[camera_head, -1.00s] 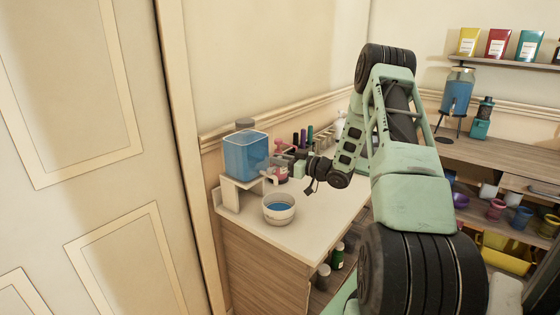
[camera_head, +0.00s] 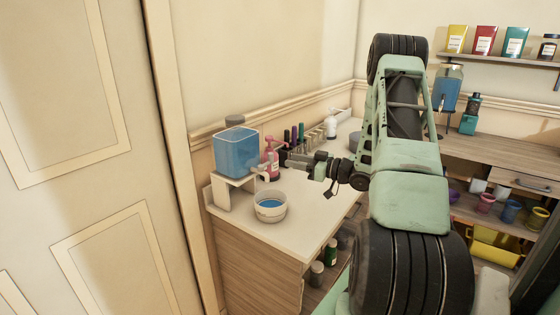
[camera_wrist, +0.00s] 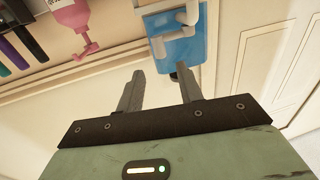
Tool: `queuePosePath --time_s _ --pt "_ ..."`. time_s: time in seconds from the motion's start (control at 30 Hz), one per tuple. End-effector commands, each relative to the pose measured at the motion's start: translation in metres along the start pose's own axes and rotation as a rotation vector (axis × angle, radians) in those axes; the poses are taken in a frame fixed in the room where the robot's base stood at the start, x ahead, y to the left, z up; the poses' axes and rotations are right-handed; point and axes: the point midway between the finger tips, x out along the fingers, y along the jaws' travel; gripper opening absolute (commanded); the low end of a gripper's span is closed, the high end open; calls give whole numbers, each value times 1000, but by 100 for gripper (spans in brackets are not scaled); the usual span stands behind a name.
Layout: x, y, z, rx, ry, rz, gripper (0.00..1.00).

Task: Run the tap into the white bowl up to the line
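A white bowl (camera_head: 271,214) stands upright on the counter, with blue water inside. I cannot make out a fill line on it. A blue water tank (camera_head: 236,154) sits on a white stand behind and left of the bowl. Its pale tap (camera_head: 262,172) juts out above the bowl; I cannot tell whether water is running. My gripper (camera_head: 284,158) is right of the tap and above the counter. In the wrist view my gripper (camera_wrist: 158,82) is open and empty. Its fingers are apart, with the tank (camera_wrist: 182,48) beyond them.
A pink pump bottle (camera_head: 269,158) stands close behind my gripper. Several dark and purple tubes (camera_head: 294,134) and a white pump bottle (camera_head: 331,126) stand farther back. The front of the counter (camera_head: 315,220) right of the bowl is clear. A door (camera_head: 75,150) is at the left.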

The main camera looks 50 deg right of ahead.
Motion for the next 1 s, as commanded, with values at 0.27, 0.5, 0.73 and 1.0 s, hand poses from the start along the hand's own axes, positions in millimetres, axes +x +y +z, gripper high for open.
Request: queuePosePath --time_s 0.27,0.5,0.73,1.0 --pt "-58 1 1 0 -1 3 36" --pt "-79 0 0 0 0 1 36" --pt "-81 0 0 0 0 0 36" --pt "-68 -11 0 3 -3 -37 24"
